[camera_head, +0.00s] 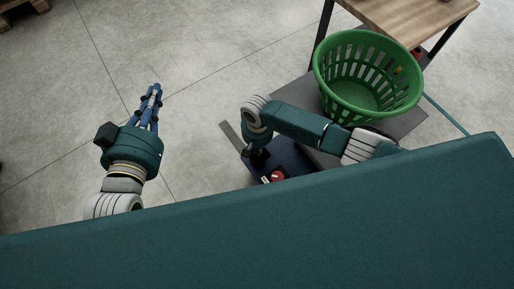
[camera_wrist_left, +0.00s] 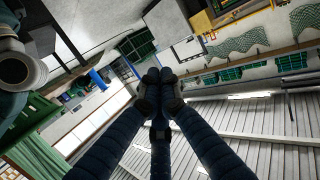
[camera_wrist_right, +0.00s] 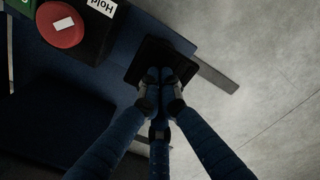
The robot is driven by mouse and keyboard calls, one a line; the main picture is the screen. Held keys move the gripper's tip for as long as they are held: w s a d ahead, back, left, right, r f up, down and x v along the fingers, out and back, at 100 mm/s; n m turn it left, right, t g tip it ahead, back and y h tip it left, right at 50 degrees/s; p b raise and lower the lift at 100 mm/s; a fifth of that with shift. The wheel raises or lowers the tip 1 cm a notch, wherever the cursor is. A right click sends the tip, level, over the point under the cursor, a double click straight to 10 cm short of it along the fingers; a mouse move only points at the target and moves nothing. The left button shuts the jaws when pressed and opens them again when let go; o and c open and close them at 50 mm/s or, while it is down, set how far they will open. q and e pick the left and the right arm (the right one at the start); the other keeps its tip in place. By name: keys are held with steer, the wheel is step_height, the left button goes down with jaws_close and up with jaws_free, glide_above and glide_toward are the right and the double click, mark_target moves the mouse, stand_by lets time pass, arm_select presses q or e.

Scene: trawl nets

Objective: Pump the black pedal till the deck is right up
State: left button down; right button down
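The black pedal (camera_wrist_right: 137,73) shows in the right wrist view as a dark plate on the blue base. My right gripper (camera_wrist_right: 160,77) has its fingers drawn together, with the tips over the pedal; whether they touch it I cannot tell. In the head view my right arm reaches down to the blue base and hides most of the pedal. The grey deck (camera_head: 408,124) carries a green basket (camera_head: 368,103). My left gripper (camera_head: 155,92) is held up over open floor at the left, its fingers together and empty; they also show shut in the left wrist view (camera_wrist_left: 160,78).
A red button (camera_wrist_right: 60,25) sits beside a "Hold" label (camera_wrist_right: 101,5) close to the pedal. A flat grey bar (camera_head: 234,137) sticks out past the base. A wooden table (camera_head: 405,22) stands behind the basket.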

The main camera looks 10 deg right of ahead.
steer(key=shift+a+r+p, duration=0.1)
steer(key=shift+r+p, duration=0.25)
steer(key=shift+p, duration=0.05)
steer(key=shift+r+p, duration=0.65)
steer(key=shift+p, duration=0.1)
steer(key=shift+r+p, duration=0.3)
steer(key=shift+p, duration=0.05)
arm_select(q)
steer(key=s+a+f+g+y, duration=0.1)
steer(key=s+a+f+g, duration=0.1)
steer(key=s+f+g, duration=0.2)
steer(key=s+a+f+g+y, duration=0.1)
steer(key=s+a+f+g, duration=0.1)
steer(key=s+f+g, duration=0.2)
steer(key=s+f, duration=0.3)
steer(key=f, duration=0.2)
steer(key=shift+a+f, duration=0.35)
